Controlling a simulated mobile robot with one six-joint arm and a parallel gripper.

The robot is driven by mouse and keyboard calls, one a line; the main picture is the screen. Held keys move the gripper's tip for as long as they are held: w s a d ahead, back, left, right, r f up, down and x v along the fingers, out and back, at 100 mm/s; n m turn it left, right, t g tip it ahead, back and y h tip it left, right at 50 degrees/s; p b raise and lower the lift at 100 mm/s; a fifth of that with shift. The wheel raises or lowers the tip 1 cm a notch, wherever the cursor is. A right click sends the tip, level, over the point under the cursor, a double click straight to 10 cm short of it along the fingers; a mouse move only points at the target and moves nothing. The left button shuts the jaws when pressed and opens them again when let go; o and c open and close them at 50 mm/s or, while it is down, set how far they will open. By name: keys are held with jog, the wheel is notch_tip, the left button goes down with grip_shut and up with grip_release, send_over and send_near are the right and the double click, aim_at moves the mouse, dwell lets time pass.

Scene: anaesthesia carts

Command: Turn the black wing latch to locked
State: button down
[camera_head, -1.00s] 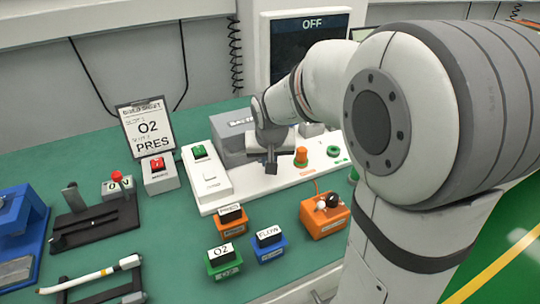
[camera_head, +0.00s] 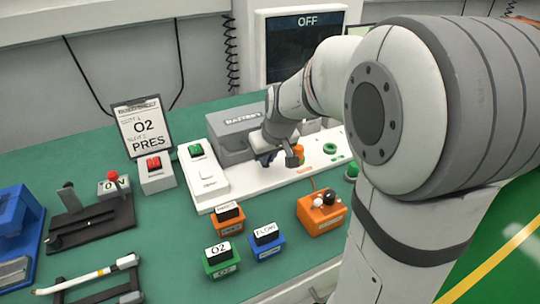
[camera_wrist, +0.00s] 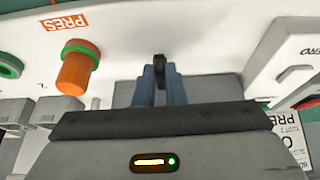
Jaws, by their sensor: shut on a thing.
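In the wrist view, the black wing latch (camera_wrist: 159,67) shows as a small dark upright piece between the blue fingertips of my gripper (camera_wrist: 159,82). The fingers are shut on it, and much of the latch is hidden. In the head view, my gripper (camera_head: 268,158) is down at the front of the grey battery box (camera_head: 236,123), above the white base (camera_head: 262,184). The latch cannot be made out there. I cannot tell from these frames whether it is at locked.
An orange plug (camera_wrist: 77,72) beside a PRES label stands close to my gripper in the wrist view. A white unit with a green switch (camera_head: 196,149) is left of the gripper. Labelled PRES, O2 and FLOW blocks (camera_head: 266,240) and an orange box (camera_head: 318,215) stand in front.

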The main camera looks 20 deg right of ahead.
jog(key=c, duration=1.5)
grip_release()
jog(key=shift+r, duration=0.1)
jog(key=v, duration=0.7)
jog(key=shift+s+r+p, duration=0.2)
jog(key=shift+r+p, duration=0.05)
jog(key=shift+p, duration=0.2)
